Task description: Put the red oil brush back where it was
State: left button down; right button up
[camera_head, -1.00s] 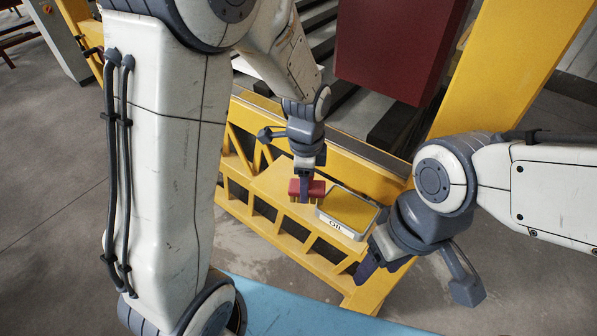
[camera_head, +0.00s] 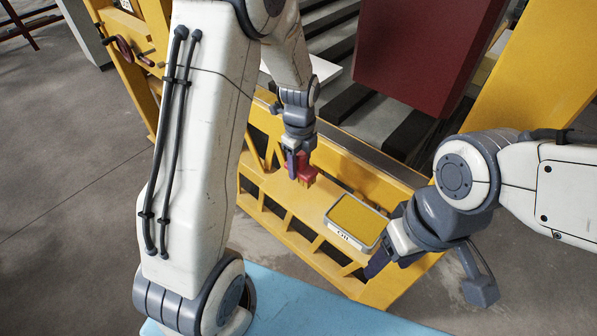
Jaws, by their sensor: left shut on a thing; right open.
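The red oil brush (camera_head: 304,168) is in my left gripper (camera_head: 293,166), which is shut on it. The brush has a red body with yellowish bristles at its lower end. It appears held above the yellow ledge (camera_head: 290,208), to the left of and behind the oil tray. The oil tray (camera_head: 356,219) is a grey-rimmed box with a yellow surface and an "OIL" label on its front. My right gripper (camera_head: 376,265) is open and empty, beside the right front of the tray; its fingers are partly hidden.
The yellow machine frame (camera_head: 520,75) and a large dark red block (camera_head: 418,50) rise behind the ledge. Grey and black slats (camera_head: 370,120) lie beyond. A light blue surface (camera_head: 290,305) is in front. The ledge left of the tray looks clear.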

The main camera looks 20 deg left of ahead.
aim_at(298, 176)
pick_arm(q)
notch_tip(298, 176, down, 4)
jog(key=shift+a+r+p, duration=0.1)
jog(key=shift+a+p, duration=0.05)
jog(key=shift+p, duration=0.35)
jog(key=shift+f, duration=0.2)
jog(key=shift+f, duration=0.2)
jog(key=shift+c, duration=1.7)
grip_release()
jog(key=shift+r, duration=0.15)
